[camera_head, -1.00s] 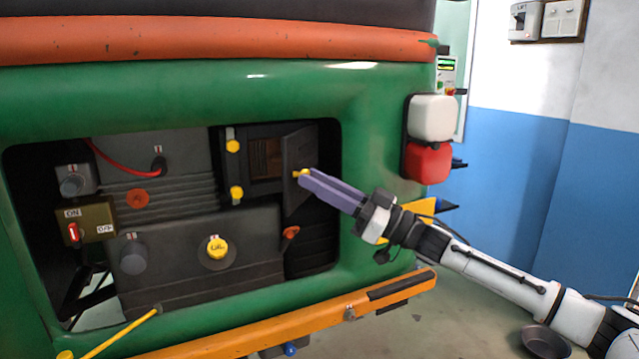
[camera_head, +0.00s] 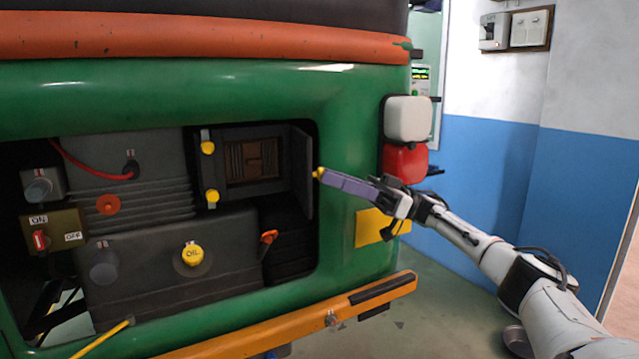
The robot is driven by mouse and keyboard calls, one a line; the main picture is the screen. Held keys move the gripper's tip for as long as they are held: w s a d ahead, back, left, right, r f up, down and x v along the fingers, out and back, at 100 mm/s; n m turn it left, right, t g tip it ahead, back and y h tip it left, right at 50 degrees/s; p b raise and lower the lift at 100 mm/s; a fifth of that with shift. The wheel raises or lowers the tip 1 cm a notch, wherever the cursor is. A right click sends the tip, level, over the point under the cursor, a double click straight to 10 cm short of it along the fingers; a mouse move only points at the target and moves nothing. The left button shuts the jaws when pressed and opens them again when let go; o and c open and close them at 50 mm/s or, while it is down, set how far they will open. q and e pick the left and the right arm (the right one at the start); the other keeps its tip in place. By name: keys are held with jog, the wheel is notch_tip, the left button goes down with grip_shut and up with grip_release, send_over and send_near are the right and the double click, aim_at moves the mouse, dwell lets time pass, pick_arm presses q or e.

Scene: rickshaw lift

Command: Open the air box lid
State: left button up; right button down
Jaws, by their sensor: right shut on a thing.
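The air box (camera_head: 226,183) sits in the upper right of the engine bay of the green rickshaw. Its dark lid (camera_head: 302,172) is swung open to the right, standing edge-on near the bay's right edge. A brown filter (camera_head: 263,158) shows inside the box. Two yellow latches (camera_head: 208,147) (camera_head: 212,196) are on the box's left side. My right gripper (camera_head: 321,174), with purple fingers, is shut on a small yellow knob at the lid's outer side. My left gripper is not in view.
A yellow oil cap (camera_head: 192,254), an ON/OFF switch box (camera_head: 53,232) and an orange lever (camera_head: 269,237) are in the bay. The green body (camera_head: 352,130) frames the opening. An orange bumper (camera_head: 300,325) runs below. Floor to the right is clear near the blue wall.

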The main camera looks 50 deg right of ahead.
jog(key=shift+d, duration=0.2)
dwell(0.4)
jog(key=c, duration=1.6)
grip_release()
jog(key=shift+a, duration=0.1)
